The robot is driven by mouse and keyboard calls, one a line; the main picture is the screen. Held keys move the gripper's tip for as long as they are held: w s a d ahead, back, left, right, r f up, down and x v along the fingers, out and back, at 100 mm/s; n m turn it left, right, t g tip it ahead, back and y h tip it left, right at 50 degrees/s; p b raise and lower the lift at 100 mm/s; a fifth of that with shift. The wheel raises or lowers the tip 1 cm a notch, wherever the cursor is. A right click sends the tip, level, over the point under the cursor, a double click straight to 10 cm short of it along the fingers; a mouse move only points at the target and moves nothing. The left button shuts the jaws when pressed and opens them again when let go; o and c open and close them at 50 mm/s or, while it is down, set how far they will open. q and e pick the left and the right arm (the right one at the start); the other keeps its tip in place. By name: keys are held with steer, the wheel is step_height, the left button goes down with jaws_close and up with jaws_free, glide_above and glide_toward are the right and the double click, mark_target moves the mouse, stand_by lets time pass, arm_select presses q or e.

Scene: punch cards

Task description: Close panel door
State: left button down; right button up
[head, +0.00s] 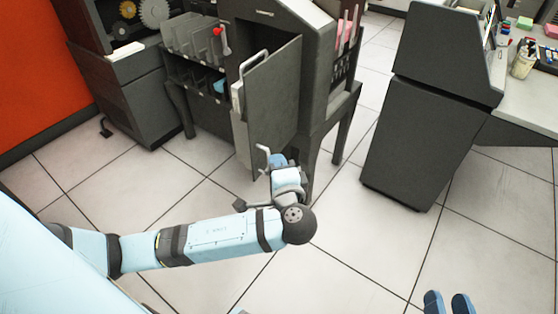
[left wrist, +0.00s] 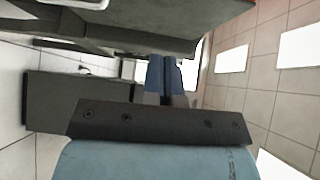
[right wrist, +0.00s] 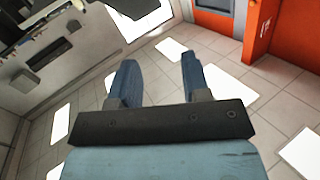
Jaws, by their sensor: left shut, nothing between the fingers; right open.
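The panel door (head: 272,92) is a flat dark grey panel on the machine cabinet (head: 305,45). It stands swung open, its face turned toward the right in the head view. My left gripper (head: 268,158) is low, near the door's bottom edge. Its blue fingers (left wrist: 163,76) are shut with nothing between them. I cannot tell whether they touch the door. My right gripper (head: 447,304) is at the bottom right of the head view, far from the door. Its two blue fingers (right wrist: 155,82) are apart and empty, above bare floor.
A card rack (head: 195,45) with a red knob (head: 217,31) stands left of the door. A dark grey desk unit (head: 425,110) stands to the right, with a worktop (head: 525,95) holding a cup of pens (head: 524,60). The tiled floor in front is clear.

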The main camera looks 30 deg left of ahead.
arm_select(q)
steer(key=b, duration=0.4)
glide_toward(252, 123)
steer(key=shift+y, duration=0.3)
steer(key=w+a, duration=0.2)
steer(key=w, duration=0.1)
steer(key=w+a, duration=0.1)
steer(key=w, duration=0.1)
steer(key=shift+f, duration=0.25)
steer(key=shift+a+r, duration=0.1)
steer(key=shift+a, duration=0.65)
arm_select(e)
steer(key=shift+s+a+r+t+y, duration=0.1)
steer(key=shift+a+r+t+y, duration=0.1)
steer(key=shift+r+t+y, duration=0.25)
steer(key=shift+s+a+r+t+y, duration=0.15)
steer(key=shift+a+r+y, duration=0.1)
steer(key=shift+r, duration=0.25)
steer(key=shift+a+r+t+y, duration=0.2)
steer(key=shift+r+t+y, duration=0.1)
steer(key=shift+r, duration=0.2)
arm_select(q)
steer(key=shift+a, duration=0.15)
